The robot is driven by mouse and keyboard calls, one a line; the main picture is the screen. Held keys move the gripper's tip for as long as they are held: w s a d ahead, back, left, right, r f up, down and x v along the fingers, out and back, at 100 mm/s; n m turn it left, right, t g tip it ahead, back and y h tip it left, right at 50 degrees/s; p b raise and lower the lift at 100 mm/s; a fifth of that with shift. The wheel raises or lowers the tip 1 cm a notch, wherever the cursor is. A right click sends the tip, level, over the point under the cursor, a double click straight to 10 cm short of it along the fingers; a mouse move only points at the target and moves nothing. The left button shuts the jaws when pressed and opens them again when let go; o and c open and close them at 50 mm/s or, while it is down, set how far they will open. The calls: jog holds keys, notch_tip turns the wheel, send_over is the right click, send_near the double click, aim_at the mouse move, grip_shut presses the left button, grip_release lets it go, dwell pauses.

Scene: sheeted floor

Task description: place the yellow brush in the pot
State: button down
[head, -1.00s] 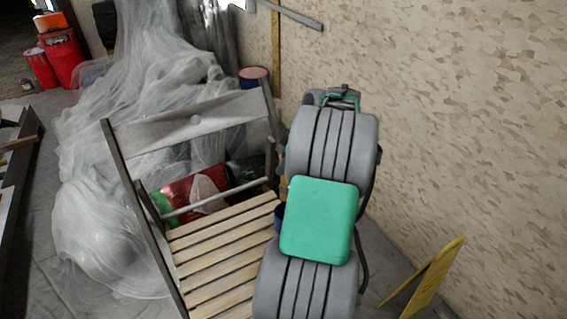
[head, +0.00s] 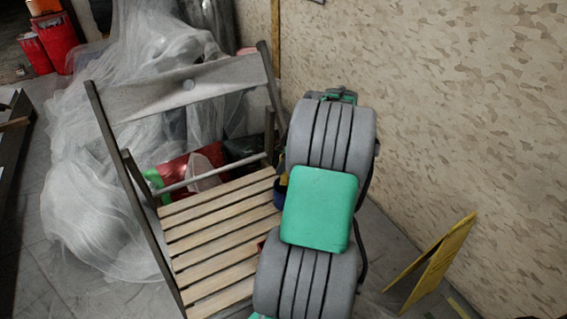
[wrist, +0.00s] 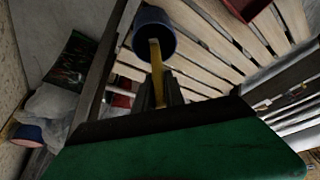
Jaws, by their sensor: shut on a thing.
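A blue pot (wrist: 152,32) stands on the slatted wooden chair seat (wrist: 208,38) in the wrist view. In the head view the pot (head: 280,194) shows only partly beside my arm. The yellow brush (wrist: 156,62) is between the dark fingers of my gripper (wrist: 159,92), which is shut on it. The brush's far end overlaps the near rim and opening of the pot; I cannot tell whether it is inside or just above. My arm hides the gripper in the head view.
The chair's grey backrest (head: 190,88) rises behind the seat. A red object (wrist: 246,8) lies on the slats. Plastic sheeting (head: 95,190) covers things at left. A yellow floor sign (head: 438,262) stands at right, near the patterned wall (head: 440,110).

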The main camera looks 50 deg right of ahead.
jog(key=c, duration=1.3)
grip_release()
jog(key=s, duration=0.1)
jog(key=s+d, duration=0.1)
jog(key=s, duration=0.1)
jog(key=shift+s+d, duration=0.2)
jog(key=shift+d, duration=0.2)
